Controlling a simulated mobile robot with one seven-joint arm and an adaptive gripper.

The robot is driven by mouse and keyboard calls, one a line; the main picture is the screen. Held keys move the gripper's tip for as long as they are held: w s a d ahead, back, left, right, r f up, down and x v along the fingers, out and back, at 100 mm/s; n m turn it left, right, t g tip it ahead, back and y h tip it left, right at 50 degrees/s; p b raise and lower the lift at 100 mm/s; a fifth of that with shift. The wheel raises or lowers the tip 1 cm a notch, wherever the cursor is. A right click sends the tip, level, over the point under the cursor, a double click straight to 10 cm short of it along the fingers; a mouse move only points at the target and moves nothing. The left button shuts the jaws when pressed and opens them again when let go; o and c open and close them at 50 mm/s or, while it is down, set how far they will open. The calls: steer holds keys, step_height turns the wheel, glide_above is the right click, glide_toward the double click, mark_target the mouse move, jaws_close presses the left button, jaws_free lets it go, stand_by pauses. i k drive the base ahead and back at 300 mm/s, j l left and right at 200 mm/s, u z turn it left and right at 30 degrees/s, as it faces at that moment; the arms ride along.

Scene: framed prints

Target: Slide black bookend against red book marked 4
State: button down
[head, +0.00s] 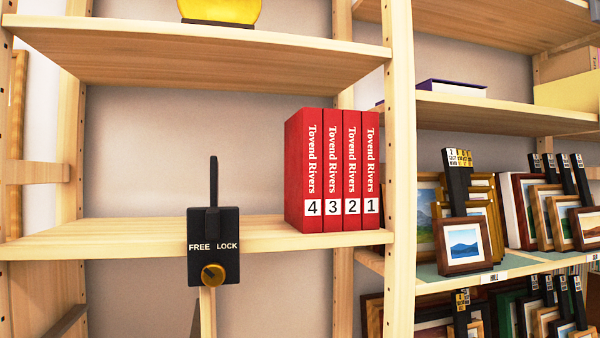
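The black bookend (214,178) stands upright at the front edge of a wooden shelf, left of the books. Its front block carries the words FREE and LOCK and a brass knob (213,274) with a dark mark. The red book marked 4 (305,170) is the leftmost of a row of red Tovend Rivers books, upright and side by side. A clear gap of bare shelf lies between the bookend and book 4. My gripper is not in view.
The books marked 3 (333,170), 2 (352,170) and 1 (371,170) stand close to the right post (401,170). Another shelf (200,50) hangs above. Framed prints (463,245) fill the shelves at right. The bookend's shelf (120,238) is bare at left.

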mark_target(212, 231)
steer(key=k+j+z, duration=0.1)
steer(key=k+j, duration=0.6)
